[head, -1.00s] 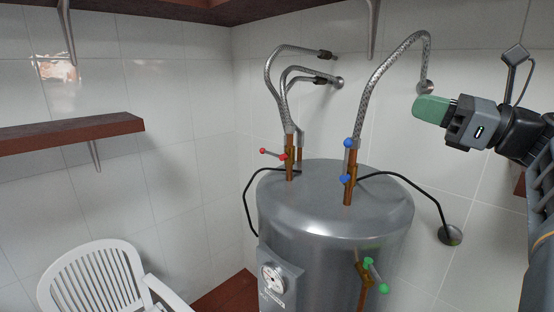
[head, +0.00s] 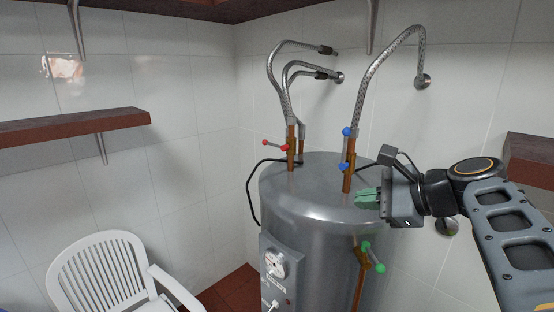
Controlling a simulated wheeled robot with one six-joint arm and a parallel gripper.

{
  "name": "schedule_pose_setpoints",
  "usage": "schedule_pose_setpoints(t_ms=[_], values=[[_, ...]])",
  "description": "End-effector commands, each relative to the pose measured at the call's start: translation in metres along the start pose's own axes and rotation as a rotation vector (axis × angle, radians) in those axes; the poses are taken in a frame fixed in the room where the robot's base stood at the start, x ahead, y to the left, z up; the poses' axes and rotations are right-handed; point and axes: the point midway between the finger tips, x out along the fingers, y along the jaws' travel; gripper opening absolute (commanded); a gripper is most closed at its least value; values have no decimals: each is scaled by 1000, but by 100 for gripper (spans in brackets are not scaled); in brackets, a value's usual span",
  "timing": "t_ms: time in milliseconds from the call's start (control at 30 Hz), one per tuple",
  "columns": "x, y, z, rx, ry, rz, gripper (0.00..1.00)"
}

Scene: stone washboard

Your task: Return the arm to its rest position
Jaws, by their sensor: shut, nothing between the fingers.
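My gripper (head: 366,198) is at the right of the head view, its green fingers pointing left. The fingers are shut with nothing between them. In the picture it overlaps the right upper part of the grey metal tank (head: 310,215), below and right of the blue-handled valve (head: 346,150). I cannot tell how far it stands from the tank. My arm reaches in from the lower right, bent at the wrist, and hides part of the tank's right side and the wall behind.
A red-handled valve (head: 275,144) and a green-handled valve (head: 371,257) stick out from the tank. Braided hoses (head: 372,80) run to the wall. A white plastic chair (head: 105,275) stands lower left. Brown shelves hang at left (head: 75,127) and right (head: 530,160).

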Motion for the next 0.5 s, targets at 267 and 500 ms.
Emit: schedule_pose_setpoints(t_ms=[267,500], values=[[50,156,-78,-869,328,480,0],[51,216,-121,-1449,373,792,0]])
